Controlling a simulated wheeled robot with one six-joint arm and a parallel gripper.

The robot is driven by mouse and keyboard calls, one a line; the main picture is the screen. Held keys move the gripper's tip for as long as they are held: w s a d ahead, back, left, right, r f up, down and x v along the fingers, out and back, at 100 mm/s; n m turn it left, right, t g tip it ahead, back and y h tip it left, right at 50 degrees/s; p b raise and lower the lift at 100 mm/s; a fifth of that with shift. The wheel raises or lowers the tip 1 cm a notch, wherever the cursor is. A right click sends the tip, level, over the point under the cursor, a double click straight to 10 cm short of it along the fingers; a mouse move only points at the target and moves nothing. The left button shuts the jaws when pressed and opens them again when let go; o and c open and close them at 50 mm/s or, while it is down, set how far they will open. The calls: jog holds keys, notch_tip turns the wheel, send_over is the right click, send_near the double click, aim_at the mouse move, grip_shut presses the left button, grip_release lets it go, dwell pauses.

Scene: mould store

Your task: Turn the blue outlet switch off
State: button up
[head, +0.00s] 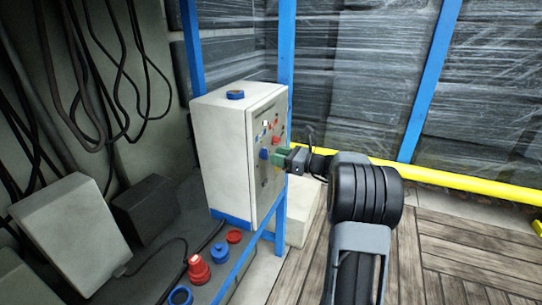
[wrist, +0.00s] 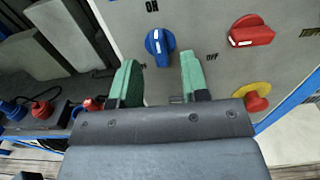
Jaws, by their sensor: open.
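The blue switch (wrist: 159,46) is a round knob with a bar grip on the grey panel face in the wrist view. Its white mark runs roughly upright, towards the ON label (wrist: 152,6) above it. The OFF label (wrist: 211,57) is to its right and lower. In the head view the blue switch (head: 264,154) is on the side of the control box (head: 222,150). The gripper (head: 279,158) also shows close to the panel; contact cannot be told.
A red switch (wrist: 250,31) and a red button on a yellow collar (wrist: 257,100) are right of the blue switch. Blue posts (head: 286,45) frame the box. Loose red and blue fittings (head: 198,270) lie below it. A yellow rail (head: 440,179) runs behind my arm.

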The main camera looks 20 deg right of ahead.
aim_at(265, 153)
jog(key=shift+x, duration=1.65)
grip_shut()
